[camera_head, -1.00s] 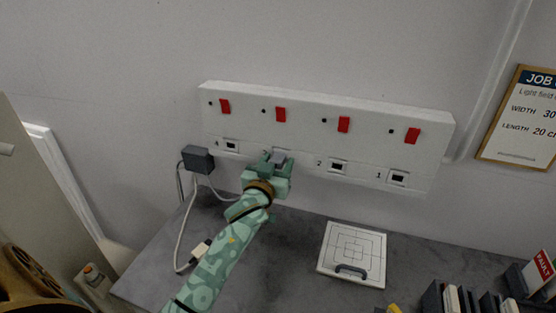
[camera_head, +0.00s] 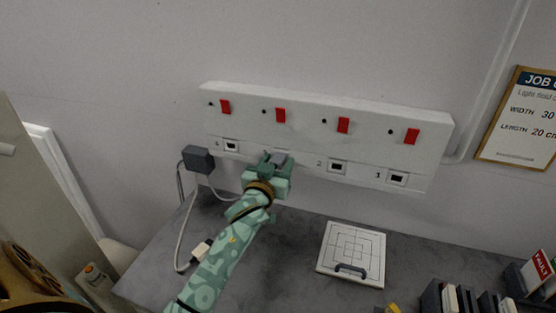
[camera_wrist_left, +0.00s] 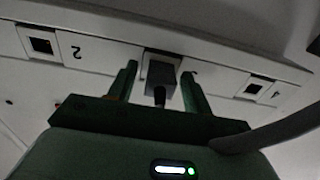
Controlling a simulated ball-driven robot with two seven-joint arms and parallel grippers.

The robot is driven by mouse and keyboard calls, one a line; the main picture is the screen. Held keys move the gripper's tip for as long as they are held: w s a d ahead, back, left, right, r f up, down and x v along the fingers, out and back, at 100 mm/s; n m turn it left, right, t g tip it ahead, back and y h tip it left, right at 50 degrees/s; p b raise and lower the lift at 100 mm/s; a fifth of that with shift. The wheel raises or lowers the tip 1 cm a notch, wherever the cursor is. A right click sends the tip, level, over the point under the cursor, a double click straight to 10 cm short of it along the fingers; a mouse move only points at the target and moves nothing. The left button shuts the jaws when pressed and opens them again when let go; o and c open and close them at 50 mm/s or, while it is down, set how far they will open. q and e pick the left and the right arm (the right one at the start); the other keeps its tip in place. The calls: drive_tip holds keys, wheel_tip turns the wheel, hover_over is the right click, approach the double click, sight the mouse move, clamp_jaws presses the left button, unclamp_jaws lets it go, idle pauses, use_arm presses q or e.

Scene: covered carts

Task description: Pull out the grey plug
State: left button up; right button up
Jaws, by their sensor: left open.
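The grey plug (camera_wrist_left: 160,79) sits in a socket of the white wall strip (camera_head: 300,107), between the sockets marked 2 and 4. In the wrist view its cord end points toward me. My left gripper (camera_head: 274,161) is open in front of that socket, and in the wrist view its fingers (camera_wrist_left: 158,75) stand on either side of the plug. Gaps show between the plug and both fingers. In the head view the gripper mostly hides the plug. My right gripper is not in view.
A dark adapter block (camera_head: 198,159) with pale cables hangs left of the gripper, by socket 4. A cable (camera_wrist_left: 270,134) crosses the wrist view's lower right. Below, a white square plate (camera_head: 352,250) with a handle lies on the grey worktop (camera_head: 300,245). Dark holders stand at lower right.

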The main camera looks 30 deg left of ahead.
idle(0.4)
use_arm(q)
clamp_jaws()
drive_tip(key=shift+s, duration=0.1)
drive_tip(key=shift+s+d+p, duration=0.1)
drive_tip(key=shift+p, duration=0.25)
drive_tip(key=shift+s+d+r, duration=0.1)
drive_tip(key=shift+s+d, duration=0.05)
drive_tip(key=shift+s, duration=0.5)
drive_tip(key=shift+p+v, duration=1.1)
drive_tip(key=shift+v, duration=1.05)
